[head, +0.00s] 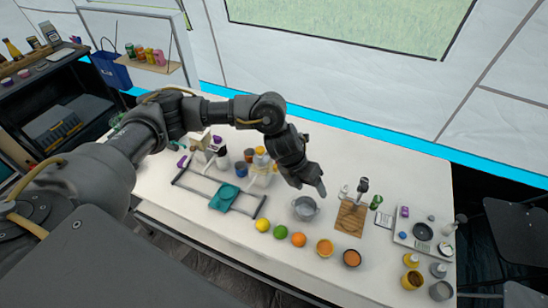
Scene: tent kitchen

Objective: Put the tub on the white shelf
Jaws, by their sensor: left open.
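A small grey metal tub (305,208) with side handles stands upright on the white table, right of its middle. My left gripper (316,186) hangs above and just behind the tub, pointing down toward the table. It is open and holds nothing I can see; a gap shows between it and the tub in the picture. My right gripper is out of view.
A lemon (263,225), a lime (280,232), an orange (298,239) and bowls line the front. A wooden board (350,217) is right of the tub. A grey frame with a teal cloth (224,197) lies left. A tray (424,252) is at right.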

